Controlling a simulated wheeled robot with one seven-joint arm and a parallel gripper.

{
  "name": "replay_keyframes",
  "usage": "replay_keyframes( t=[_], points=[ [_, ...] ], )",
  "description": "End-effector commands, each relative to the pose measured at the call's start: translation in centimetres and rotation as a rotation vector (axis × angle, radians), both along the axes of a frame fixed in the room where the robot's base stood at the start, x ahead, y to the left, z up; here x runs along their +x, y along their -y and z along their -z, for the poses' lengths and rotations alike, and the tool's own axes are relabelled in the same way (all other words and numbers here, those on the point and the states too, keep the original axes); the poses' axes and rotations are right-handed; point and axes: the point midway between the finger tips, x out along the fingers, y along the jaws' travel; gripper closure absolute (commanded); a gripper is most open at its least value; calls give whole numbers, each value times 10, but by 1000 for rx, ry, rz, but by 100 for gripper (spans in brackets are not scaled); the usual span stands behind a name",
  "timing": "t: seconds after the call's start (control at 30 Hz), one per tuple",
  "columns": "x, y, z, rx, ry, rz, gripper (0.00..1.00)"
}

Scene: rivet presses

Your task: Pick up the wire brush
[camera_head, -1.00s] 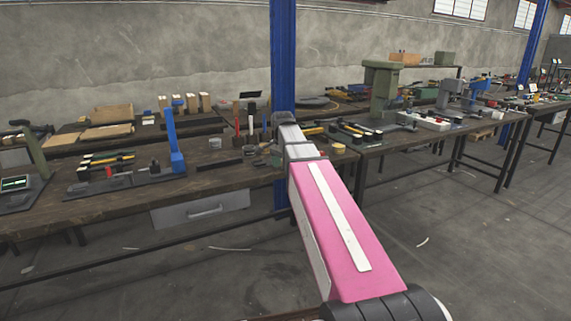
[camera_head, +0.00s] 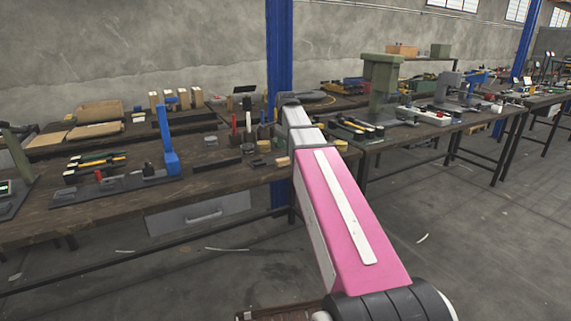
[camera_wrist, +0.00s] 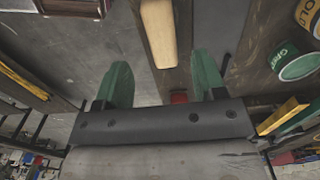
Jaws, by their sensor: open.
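My gripper (camera_wrist: 164,80) shows in the wrist view with its two green fingers apart and nothing between their tips. A pale wooden, handle-like piece (camera_wrist: 158,30) lies just beyond the fingertips, lined up with the gap. It may be the wire brush's handle; no bristles show, so I cannot tell for sure. In the head view, a small tan piece (camera_head: 283,161) lies at the bench's front edge, beside my arm. My fingers are not visible in the head view.
The workbench (camera_head: 215,185) holds a blue press (camera_head: 166,145) at left. A green press (camera_head: 381,85) stands on the bench at right. A blue post (camera_head: 279,60) rises behind my arm. The wrist view shows a green-labelled can (camera_wrist: 297,63) at right.

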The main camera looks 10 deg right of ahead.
Motion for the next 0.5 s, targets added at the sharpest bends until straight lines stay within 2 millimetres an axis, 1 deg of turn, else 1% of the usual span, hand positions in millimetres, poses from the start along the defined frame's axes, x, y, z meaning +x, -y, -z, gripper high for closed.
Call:
replay_keyframes(
  t=[0.03,0.1,0.27,0.33,0.5],
  points=[
    [-1,0,7,0,-1,0,36],
    [0,0,12,0,0,-1,36],
    [0,-1,20,0,0,-1,36],
    [0,-2,26,0,-1,-1,36],
    [1,-5,48,0,-1,-1,36]
  ],
)
